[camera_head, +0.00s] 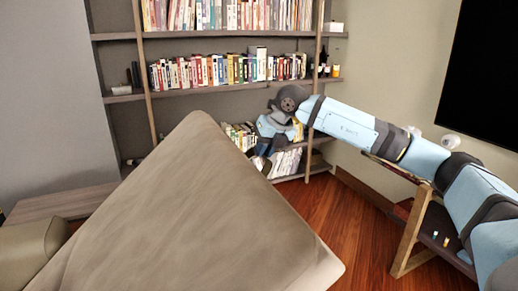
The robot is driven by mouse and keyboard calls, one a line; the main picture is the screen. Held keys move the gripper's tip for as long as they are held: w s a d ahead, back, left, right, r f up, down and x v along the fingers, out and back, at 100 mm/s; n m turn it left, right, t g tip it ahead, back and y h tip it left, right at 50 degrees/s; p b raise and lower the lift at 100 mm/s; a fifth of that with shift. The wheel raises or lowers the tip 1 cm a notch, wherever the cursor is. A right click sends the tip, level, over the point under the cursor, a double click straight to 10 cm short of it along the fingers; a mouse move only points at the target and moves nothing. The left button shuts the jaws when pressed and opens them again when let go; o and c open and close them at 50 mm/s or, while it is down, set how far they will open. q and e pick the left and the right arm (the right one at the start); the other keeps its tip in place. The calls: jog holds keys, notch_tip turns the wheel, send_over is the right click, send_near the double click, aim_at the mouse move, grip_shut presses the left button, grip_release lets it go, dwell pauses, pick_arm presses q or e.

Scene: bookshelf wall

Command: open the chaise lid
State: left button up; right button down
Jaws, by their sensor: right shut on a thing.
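The chaise lid (190,215) is a large brown-beige padded panel that fills the lower middle of the head view. It is raised and tilted, with its upper corner pointing toward the bookshelf. My right gripper (262,150) is at the lid's upper right edge, at the end of the blue and black arm that comes in from the right. It is shut on the lid's edge, and its fingertips are partly hidden there. The space beneath the lid is hidden. My left gripper is not in view.
A bookshelf (215,37) with rows of books stands behind the lid. A low wooden shelf unit (412,235) stands under my right arm, below a black screen (483,70). Bare wooden floor (350,225) lies right of the lid. A beige cushioned part (30,250) is at lower left.

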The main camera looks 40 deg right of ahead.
jog(key=shift+a, duration=0.1)
jog(key=c, duration=1.1)
grip_release()
jog(key=shift+r, duration=0.15)
jog(key=shift+s+r, duration=0.1)
jog(key=shift+r, duration=0.15)
jog(key=v, duration=1.3)
